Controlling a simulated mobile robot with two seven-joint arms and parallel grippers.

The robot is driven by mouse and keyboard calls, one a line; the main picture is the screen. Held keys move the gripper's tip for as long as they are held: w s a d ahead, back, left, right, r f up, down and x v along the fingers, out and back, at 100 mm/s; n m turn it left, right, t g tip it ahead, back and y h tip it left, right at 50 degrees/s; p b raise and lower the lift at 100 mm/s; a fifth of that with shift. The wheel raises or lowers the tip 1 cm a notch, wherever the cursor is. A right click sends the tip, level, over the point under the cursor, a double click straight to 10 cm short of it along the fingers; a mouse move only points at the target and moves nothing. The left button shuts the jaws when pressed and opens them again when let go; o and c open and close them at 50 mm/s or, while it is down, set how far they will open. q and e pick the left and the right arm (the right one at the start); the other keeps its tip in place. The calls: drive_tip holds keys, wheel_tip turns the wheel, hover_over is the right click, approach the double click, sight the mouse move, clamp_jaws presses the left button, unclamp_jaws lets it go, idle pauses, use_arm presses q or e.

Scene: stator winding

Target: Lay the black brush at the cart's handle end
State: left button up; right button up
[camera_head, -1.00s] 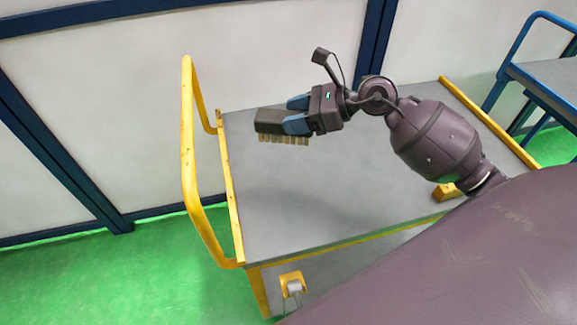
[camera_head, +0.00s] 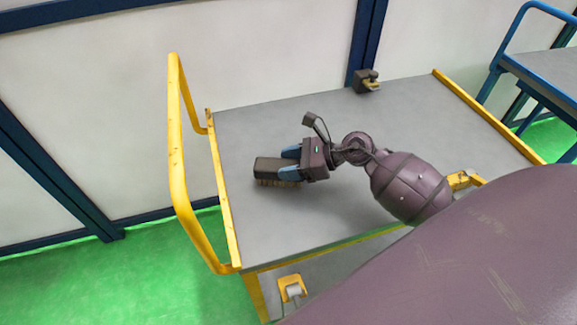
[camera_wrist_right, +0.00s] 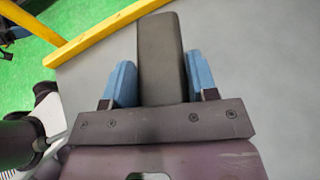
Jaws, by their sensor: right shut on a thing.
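The black brush (camera_head: 266,168), a dark block with pale bristles underneath, is held at the left part of the grey cart top (camera_head: 330,110). My right gripper (camera_head: 288,163) is shut on it with blue fingers, the bristles facing down at or just above the surface; I cannot tell whether they touch. In the right wrist view the brush (camera_wrist_right: 161,60) lies between the blue fingers (camera_wrist_right: 161,80), pointing toward the yellow edge. The yellow handle (camera_head: 174,150) rises at the cart's left end. My left gripper is not in view.
A small dark and yellow object (camera_head: 366,81) sits at the cart's back edge. A yellow piece (camera_head: 460,180) lies on the right part, partly behind my arm. A blue cart (camera_head: 540,75) stands at the right. The cart top around the brush is clear.

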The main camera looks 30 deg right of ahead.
drive_tip(key=shift+f, duration=0.75)
drive_tip(key=o, duration=1)
drive_tip(key=shift+r, duration=0.3)
drive_tip(key=v, duration=1.2)
drive_tip(key=shift+f, duration=0.1)
